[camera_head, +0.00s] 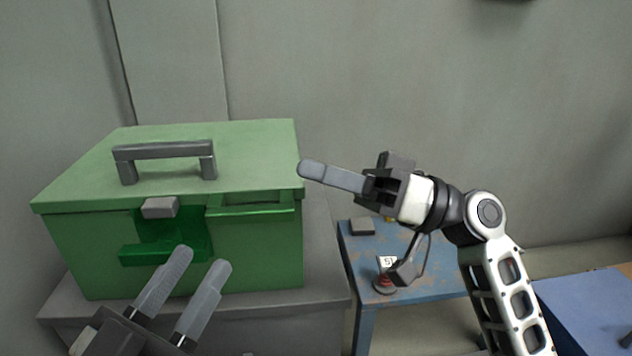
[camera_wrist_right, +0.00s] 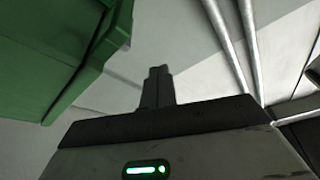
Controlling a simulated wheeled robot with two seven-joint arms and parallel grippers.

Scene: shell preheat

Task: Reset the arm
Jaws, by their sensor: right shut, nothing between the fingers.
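My right gripper (camera_head: 312,170) is raised at the middle of the head view, its fingers shut together and empty, pointing left near the front right corner of the green box (camera_head: 270,255). Its shut fingers (camera_wrist_right: 158,75) also show in the right wrist view, with the green box (camera_wrist_right: 50,50) at the upper left. I cannot tell whether the fingertips touch the box. My left gripper (camera_head: 204,262) is at the lower left with its two fingers apart and empty, in front of the box.
The box has a grey handle (camera_head: 165,150) and grey latch (camera_head: 160,207), and stands on a grey surface (camera_head: 325,280). A worn blue table (camera_head: 430,275) holds a small dark block (camera_head: 362,226) and a red-based item with a number tag (camera_head: 385,284). Another blue surface (camera_head: 585,305) is at the right.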

